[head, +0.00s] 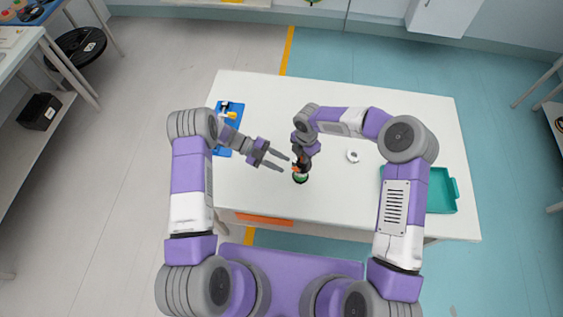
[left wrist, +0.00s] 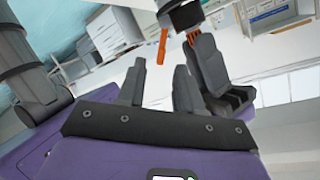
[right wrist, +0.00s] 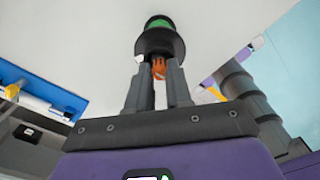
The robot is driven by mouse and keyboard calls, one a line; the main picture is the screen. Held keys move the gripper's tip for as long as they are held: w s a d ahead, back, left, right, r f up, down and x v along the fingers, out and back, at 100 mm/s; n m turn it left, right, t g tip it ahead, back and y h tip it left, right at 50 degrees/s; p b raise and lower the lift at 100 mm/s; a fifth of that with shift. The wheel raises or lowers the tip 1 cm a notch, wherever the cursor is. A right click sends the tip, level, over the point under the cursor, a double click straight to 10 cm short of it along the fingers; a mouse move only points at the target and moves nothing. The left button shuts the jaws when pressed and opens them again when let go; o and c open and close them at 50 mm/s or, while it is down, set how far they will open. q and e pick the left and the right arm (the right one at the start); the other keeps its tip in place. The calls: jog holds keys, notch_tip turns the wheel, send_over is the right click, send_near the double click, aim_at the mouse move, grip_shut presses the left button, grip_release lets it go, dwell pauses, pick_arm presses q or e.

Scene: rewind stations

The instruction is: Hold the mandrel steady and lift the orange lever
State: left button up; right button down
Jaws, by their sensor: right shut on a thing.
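A black mandrel (right wrist: 160,42) with a flange and a green end shows in the right wrist view. My right gripper (head: 302,160) is shut on it near the front middle of the table; an orange part shows between its fingers. In the head view the green and white end (head: 300,179) shows below the fingers. The orange lever (left wrist: 162,46) sticks out beside the dark mandrel body in the left wrist view, and a bit of orange shows in the head view (head: 295,170). My left gripper (head: 285,164) is open and empty, just left of the lever, apart from it.
The white table (head: 400,105) is mostly clear. A small white ring-shaped thing (head: 352,156) lies right of my right gripper. A teal tray (head: 442,190) stands at the right edge. A blue tray (head: 222,152) with small items lies at the left, partly behind my left arm.

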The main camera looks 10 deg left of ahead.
aim_at(295, 168)
pick_arm(q)
jog(key=v, duration=0.6)
jog(key=x, duration=1.2)
jog(key=shift+d, duration=0.1)
jog(key=shift+r, duration=0.1)
grip_shut()
